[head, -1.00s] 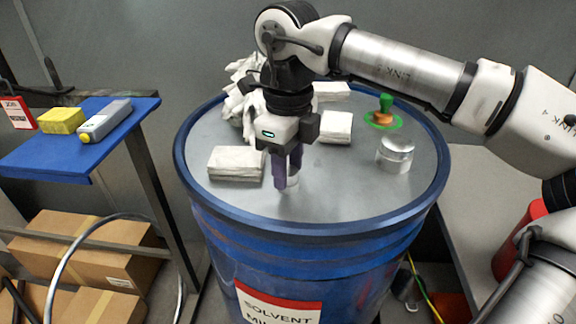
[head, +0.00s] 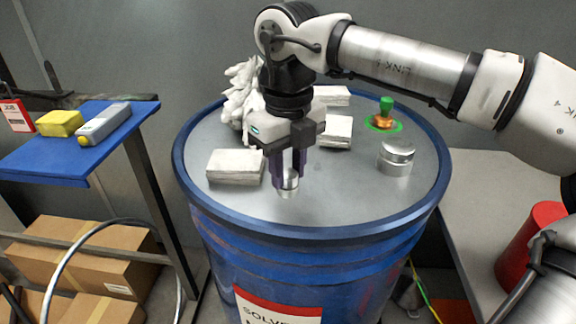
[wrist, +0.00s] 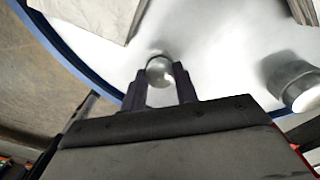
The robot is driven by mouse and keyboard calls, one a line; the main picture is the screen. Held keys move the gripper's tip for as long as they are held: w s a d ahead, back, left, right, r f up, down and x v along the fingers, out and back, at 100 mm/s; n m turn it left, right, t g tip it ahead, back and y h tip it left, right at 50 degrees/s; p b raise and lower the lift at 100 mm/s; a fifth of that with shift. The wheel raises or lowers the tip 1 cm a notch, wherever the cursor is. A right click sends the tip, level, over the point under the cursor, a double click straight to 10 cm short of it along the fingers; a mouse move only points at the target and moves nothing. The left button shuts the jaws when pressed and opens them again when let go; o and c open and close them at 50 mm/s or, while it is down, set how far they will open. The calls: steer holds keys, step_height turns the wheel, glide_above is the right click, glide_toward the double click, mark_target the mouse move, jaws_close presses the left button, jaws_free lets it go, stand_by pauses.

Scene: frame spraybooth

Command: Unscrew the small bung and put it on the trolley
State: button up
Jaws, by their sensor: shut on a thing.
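The small bung (head: 289,186) is a short silver cylinder at the front middle of the blue drum's grey lid (head: 335,200). My gripper (head: 288,180) points straight down from above with its dark purple fingers shut on the bung's sides. In the wrist view the bung (wrist: 159,70) sits between the two fingertips (wrist: 160,78). The bung's foot is at or very near the lid; I cannot tell whether it is still in its thread. The trolley (head: 50,165), with a blue top, stands at the left, apart from the drum.
A yellow sponge (head: 60,123) and a grey device (head: 103,124) lie along the trolley's back; its front is bare. On the lid are white folded pads (head: 235,166), white rags (head: 240,95), a larger silver cap (head: 396,158) and a green-topped copper fitting (head: 385,112).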

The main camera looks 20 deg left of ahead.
steer(key=n+p, duration=0.1)
steer(key=n, duration=0.1)
steer(key=shift+r+n, duration=0.15)
steer(key=shift+n, duration=0.15)
steer(key=shift+f+n+p, duration=0.2)
steer(key=shift+n+p, duration=0.25)
steer(key=shift+n, duration=0.65)
steer(key=shift+r+n+p, duration=0.15)
steer(key=shift+n+p, duration=0.3)
steer(key=shift+n, duration=1.85)
steer(key=shift+p, duration=0.3)
